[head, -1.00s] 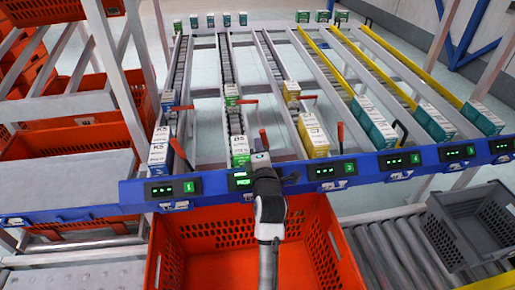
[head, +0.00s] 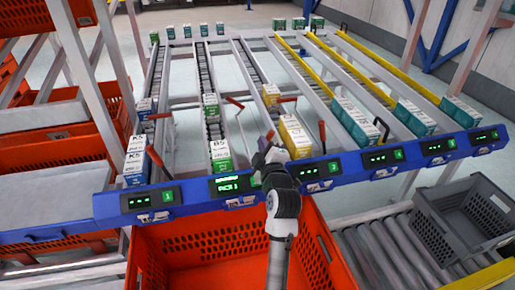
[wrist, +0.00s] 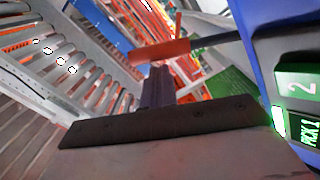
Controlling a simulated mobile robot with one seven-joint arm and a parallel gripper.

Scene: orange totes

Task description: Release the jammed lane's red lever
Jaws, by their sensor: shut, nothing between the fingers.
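The blue front rail (head: 290,177) carries numbered displays. The lane 2 display (head: 226,185) is lit green with PICK 1, and also shows in the wrist view (wrist: 297,88). A red-ended lever (head: 270,135) stands just beyond my gripper's tip, right of that display. In the wrist view, a red grip on a dark rod (wrist: 160,50) lies across the view just beyond my fingers. My gripper (head: 267,150) is shut and empty, close to this lever; I cannot tell if they touch. In lane 2, a green-white box (head: 220,155) stands at the front, another (head: 211,107) farther back beside a red lever (head: 235,103).
Lane 1's red lever (head: 155,158) and lane 3's red lever (head: 322,135) stand at either side. Yellow-white boxes (head: 294,137) stand near my gripper's right. An orange tote (head: 205,255) lies below the rail. A grey crate (head: 455,235) sits on rollers at right.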

